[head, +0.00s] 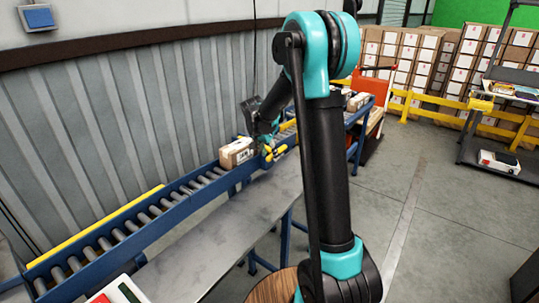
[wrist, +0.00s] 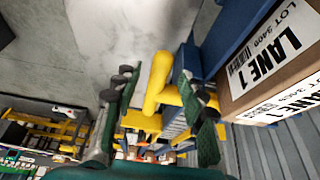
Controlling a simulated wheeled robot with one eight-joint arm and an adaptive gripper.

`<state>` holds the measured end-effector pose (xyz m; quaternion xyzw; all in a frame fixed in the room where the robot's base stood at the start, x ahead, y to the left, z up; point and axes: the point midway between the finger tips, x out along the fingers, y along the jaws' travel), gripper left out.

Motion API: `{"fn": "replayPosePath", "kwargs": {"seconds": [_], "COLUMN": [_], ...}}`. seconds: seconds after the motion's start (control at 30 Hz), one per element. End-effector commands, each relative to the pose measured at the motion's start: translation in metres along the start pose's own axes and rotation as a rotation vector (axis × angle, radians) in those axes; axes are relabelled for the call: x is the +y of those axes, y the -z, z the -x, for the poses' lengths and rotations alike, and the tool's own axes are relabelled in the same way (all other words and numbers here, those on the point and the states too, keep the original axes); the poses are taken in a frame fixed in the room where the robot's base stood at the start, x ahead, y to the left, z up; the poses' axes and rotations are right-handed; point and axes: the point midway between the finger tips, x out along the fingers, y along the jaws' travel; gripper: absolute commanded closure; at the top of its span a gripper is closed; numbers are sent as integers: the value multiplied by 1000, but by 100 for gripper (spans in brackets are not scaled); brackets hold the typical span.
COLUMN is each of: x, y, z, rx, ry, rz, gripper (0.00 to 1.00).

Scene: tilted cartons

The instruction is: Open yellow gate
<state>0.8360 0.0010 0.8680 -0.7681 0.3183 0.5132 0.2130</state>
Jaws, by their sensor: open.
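The yellow gate (head: 281,152) is at the conveyor's near side in the head view, just right of a carton. In the wrist view its yellow bars (wrist: 157,80) show between my gripper's fingers. My gripper (wrist: 158,92) is open, with one green-padded finger on each side of the bars. I cannot tell if either finger touches them. In the head view my gripper (head: 268,147) is small and partly hidden at the gate. The cardboard carton (head: 236,153) sits on the rollers left of the gate; its "LANE 1" labels show in the wrist view (wrist: 270,75).
The blue roller conveyor (head: 130,222) runs along the corrugated wall. A grey metal table (head: 215,245) stands in front of it. More cartons stand past the gate, with stacked boxes (head: 420,60) behind yellow railings. The floor at right (head: 440,220) is mostly clear.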

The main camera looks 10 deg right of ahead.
Motion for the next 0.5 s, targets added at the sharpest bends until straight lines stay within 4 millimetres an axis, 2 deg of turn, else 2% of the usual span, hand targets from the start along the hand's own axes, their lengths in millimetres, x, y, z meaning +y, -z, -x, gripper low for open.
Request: {"fn": "replayPosePath", "kwargs": {"seconds": [0.37, 0.5], "x": [0, 0], "y": [0, 0], "z": [-6, -6], "rx": [0, 0], "ry": [0, 0], "rz": [1, 1], "gripper": [59, 75]}}
